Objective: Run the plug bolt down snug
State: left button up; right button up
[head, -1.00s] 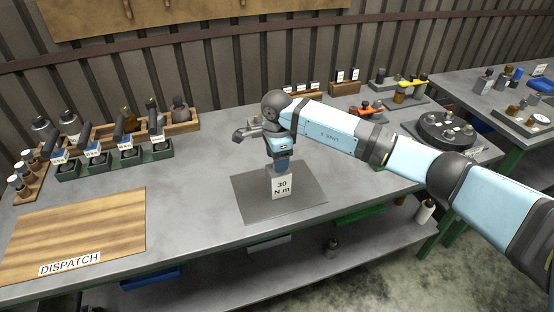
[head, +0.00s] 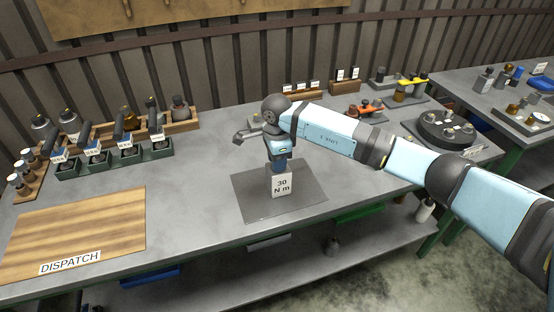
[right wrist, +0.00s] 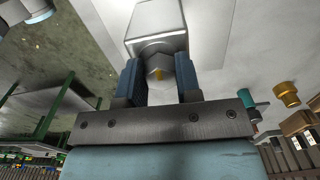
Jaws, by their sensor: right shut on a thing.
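My right gripper (head: 281,170) points straight down over a metal block (head: 281,188) with a "30 N m" label on its front. The bolt head is at the near face of the block, which also shows in the right wrist view (right wrist: 156,22). Whether the head touches the block is hard to tell. The fingers hide the bolt in the head view. My left gripper is not in view.
The block stands on a dark grey mat (head: 309,196). A wooden dispatch board (head: 75,235) lies at front left. Green-black holders (head: 128,156) and a wooden rack (head: 185,127) stand at back left. A round dark fixture (head: 446,130) is at right.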

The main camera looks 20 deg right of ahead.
jog(key=m+b, duration=0.1)
jog(key=m, duration=0.3)
jog(key=shift+w, duration=0.15)
jog(key=m+b, duration=0.1)
jog(key=m, duration=0.3)
jog(key=shift+m, duration=0.3)
jog(key=m, duration=0.5)
jog(key=shift+w+d+m, duration=0.1)
jog(key=shift+w+m, duration=0.05)
jog(key=shift+m, duration=0.15)
jog(key=m, duration=0.5)
jog(key=shift+d, duration=0.15)
jog(key=o, duration=0.9)
